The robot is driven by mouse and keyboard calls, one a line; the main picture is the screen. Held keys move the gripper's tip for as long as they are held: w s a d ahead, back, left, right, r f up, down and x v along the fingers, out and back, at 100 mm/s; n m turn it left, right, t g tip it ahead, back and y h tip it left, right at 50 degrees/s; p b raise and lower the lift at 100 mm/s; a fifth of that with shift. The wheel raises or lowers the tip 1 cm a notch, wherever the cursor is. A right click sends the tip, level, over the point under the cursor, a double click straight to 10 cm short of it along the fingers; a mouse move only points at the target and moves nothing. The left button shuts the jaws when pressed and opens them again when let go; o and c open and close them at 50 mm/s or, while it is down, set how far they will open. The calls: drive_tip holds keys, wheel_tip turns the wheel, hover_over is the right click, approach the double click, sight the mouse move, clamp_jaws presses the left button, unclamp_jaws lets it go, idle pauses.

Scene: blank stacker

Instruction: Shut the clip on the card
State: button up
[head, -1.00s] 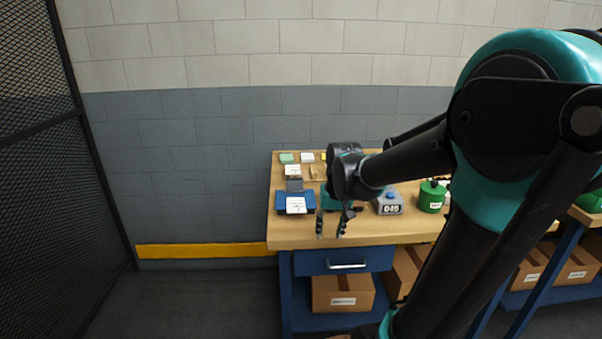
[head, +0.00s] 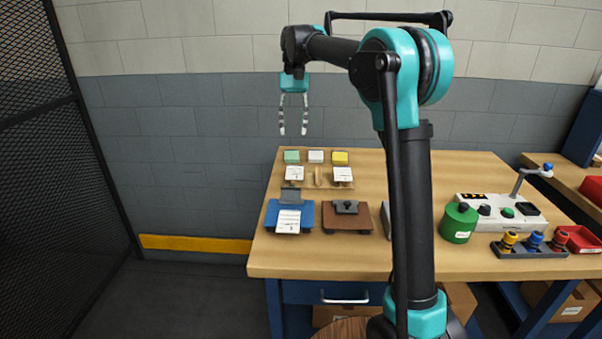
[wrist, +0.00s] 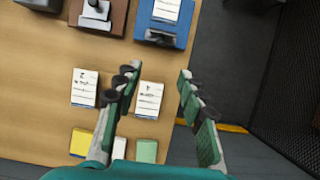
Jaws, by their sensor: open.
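A blue base (head: 271,216) sits at the left of the workbench. A white printed card (head: 288,221) lies on it. A grey clip plate (head: 290,196) stands raised at the card's back edge. In the wrist view the card (wrist: 166,9) and the blue base (wrist: 163,34) show at the top edge, partly cut off. A brown base (head: 361,222) with a dark grey clip lying flat (head: 345,207) is just to the right. My gripper (head: 293,131) is open and empty, fingers down, high above the table's back edge. Its fingers (wrist: 157,76) show apart in the wrist view.
Two white cards (head: 294,174) (head: 342,174) and green (head: 292,157), white (head: 316,156) and yellow (head: 340,157) blocks lie behind the bases. A green canister (head: 459,222) and a control box (head: 503,211) stand to the right. A mesh fence (head: 60,170) is at the left.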

sight(291, 192)
drive_tip(key=x, duration=1.6)
drive_tip(key=shift+a+f, duration=0.1)
drive_tip(key=shift+f, duration=0.25)
drive_tip(key=shift+c, duration=0.5)
clamp_jaws()
